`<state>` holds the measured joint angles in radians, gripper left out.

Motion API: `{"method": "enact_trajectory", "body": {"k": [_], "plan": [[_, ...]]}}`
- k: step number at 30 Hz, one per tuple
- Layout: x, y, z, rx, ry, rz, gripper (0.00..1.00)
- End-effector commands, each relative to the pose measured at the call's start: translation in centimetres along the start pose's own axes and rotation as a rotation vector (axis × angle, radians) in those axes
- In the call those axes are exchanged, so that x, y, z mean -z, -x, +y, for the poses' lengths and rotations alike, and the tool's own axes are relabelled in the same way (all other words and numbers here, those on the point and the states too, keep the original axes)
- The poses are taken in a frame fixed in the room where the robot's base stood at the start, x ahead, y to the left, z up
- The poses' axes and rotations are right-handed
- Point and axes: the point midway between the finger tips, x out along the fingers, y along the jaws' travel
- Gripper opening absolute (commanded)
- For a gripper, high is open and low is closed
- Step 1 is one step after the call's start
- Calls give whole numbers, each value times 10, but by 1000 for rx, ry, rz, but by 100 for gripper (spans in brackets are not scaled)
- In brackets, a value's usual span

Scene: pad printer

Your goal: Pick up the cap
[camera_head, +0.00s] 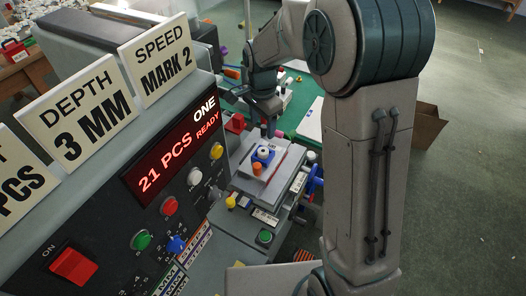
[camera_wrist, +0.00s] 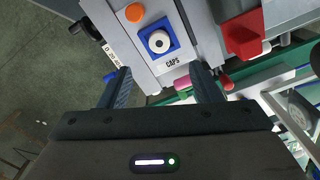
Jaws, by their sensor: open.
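In the head view the white cap (camera_head: 263,152) is on a grey plate of the printer, just below my gripper (camera_head: 268,132). In the wrist view my gripper (camera_wrist: 160,74) is open and empty, its two fingers spread wide. The cap lies beyond the fingertips, between their lines, and is not touched.
An orange round piece (camera_head: 257,169) is close to the cap. A red block (camera_head: 235,123) stands left of the plate. The printer's control panel (camera_head: 150,205) rises to the left. A green surface (camera_head: 308,88) lies behind.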

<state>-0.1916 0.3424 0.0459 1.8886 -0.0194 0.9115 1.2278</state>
Motion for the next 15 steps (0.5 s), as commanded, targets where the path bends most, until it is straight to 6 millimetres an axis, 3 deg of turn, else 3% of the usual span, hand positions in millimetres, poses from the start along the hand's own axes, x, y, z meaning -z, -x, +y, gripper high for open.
{"method": "enact_trajectory", "body": {"k": [6,15], "plan": [[0,-42,1,-5,2,-2,58],[0,-64,1,-2,2,-1,58]]}}
